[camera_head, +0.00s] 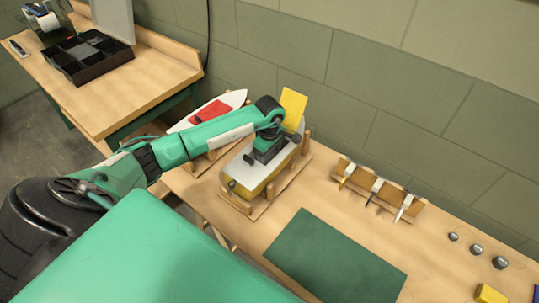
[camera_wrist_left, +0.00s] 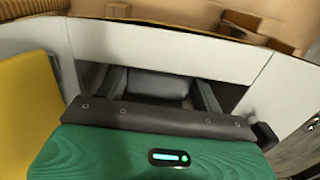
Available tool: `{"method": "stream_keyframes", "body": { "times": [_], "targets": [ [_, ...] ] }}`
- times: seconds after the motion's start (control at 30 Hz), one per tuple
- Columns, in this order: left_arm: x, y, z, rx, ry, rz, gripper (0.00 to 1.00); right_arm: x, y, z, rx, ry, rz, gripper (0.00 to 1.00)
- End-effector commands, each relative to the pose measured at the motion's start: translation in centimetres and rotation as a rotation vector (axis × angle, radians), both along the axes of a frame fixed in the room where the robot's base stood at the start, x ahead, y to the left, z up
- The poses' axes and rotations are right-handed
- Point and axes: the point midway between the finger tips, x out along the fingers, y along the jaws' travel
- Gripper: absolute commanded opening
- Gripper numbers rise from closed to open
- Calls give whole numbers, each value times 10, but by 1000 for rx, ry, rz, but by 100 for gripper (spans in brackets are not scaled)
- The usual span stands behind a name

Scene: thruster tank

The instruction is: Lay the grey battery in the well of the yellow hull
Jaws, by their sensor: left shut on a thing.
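The yellow hull (camera_head: 243,171) has a pale grey-white deck and sits on a wooden cradle by the wall. Its deck also fills much of the left wrist view (camera_wrist_left: 190,48), around a dark rectangular well. A yellow hatch panel (camera_head: 292,106) stands raised at the hull's far end; it also shows in the left wrist view (camera_wrist_left: 28,112). My left gripper (camera_head: 263,156) is over the well, fingers reaching into the opening. It is shut on the grey battery (camera_wrist_left: 157,86), which is between the fingers, within the well outline. Whether the battery touches the well floor is hidden. My right gripper is not in view.
A white boat with a red deck (camera_head: 213,109) stands just left of the hull. A green mat (camera_head: 335,257) lies in front. A wooden rack (camera_head: 380,189) with several tools, dark round knobs (camera_head: 476,249) and a yellow block (camera_head: 490,294) are to the right.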

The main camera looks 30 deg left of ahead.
Motion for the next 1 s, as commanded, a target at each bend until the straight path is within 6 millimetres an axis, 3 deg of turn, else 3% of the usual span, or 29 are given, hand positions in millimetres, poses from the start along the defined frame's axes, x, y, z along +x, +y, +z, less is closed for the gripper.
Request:
{"method": "stream_keyframes", "body": {
  "times": [0.03, 0.07, 0.1, 0.53, 1.0],
  "targets": [
    [0, 0, -3, 0, -1, 0, 34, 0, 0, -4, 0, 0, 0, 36],
    [0, 0, -2, 0, 0, 0, 71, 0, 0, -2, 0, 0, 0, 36],
    [0, 0, -2, 0, 0, 0, 76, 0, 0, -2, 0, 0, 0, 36],
    [1, 1, 7, 1, -3, 0, 76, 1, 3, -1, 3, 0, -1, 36],
    [1, 0, 101, 1, -4, -1, 76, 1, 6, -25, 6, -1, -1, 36]
  ]
}}
